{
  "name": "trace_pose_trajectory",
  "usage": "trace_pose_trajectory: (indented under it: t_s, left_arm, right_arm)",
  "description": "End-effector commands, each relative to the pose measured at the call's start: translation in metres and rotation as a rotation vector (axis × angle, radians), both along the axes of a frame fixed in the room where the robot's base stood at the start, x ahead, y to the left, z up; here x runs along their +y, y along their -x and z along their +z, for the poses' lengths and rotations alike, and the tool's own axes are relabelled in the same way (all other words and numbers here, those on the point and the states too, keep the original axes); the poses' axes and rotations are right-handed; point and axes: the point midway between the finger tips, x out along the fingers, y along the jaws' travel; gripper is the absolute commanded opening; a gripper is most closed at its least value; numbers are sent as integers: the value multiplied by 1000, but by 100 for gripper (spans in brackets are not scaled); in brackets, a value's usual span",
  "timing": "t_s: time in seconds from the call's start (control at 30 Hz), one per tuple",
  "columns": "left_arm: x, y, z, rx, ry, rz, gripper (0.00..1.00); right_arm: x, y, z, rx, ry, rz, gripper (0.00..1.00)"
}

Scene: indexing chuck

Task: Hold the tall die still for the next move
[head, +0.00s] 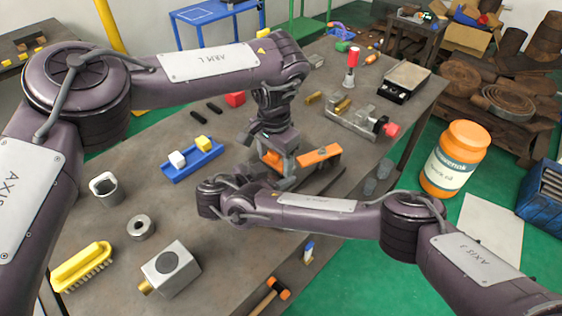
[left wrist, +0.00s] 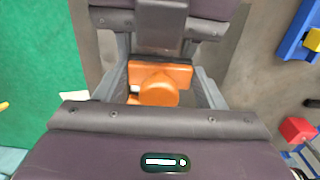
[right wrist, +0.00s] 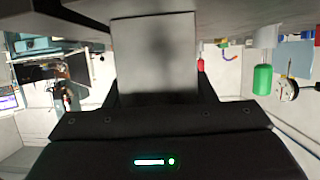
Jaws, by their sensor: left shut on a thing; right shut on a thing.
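My left gripper (head: 272,152) points down over the middle of the bench. In the left wrist view its fingers are shut on an orange block (left wrist: 160,82) with a round orange knob. My right gripper (right wrist: 158,85) is shut on a light grey upright block (right wrist: 155,55), probably the tall die, which fills the space between its fingers. In the head view my right wrist lies low, just in front of the left gripper, and hides most of the right fingers and the block. I cannot tell whether the grey and orange parts are joined.
An orange bar (head: 320,154) lies right of the left gripper. A blue tray (head: 193,163) with white and yellow cubes is to the left. A metal box (head: 171,268), yellow brush (head: 82,267) and ring (head: 141,228) lie at front left. A grey vise (head: 352,122) is behind right.

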Motion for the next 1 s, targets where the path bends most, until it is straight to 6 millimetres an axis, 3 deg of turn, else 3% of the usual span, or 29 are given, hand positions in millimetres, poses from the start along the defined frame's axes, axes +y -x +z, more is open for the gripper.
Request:
trace_pose_trajectory:
  t_s: [0.13, 0.53, 1.0]
  left_arm:
    - [9, -8, -1, 1, -4, 6, 42]
    - [10, -10, 2, 0, -1, 2, 42]
    - [10, -10, 47, -2, -1, 4, 42]
  right_arm:
    - [-1, 1, -2, 2, 2, -3, 23]
    - [-1, 1, -2, 2, 2, -1, 23]
    - [-1, 0, -2, 1, 1, -1, 23]
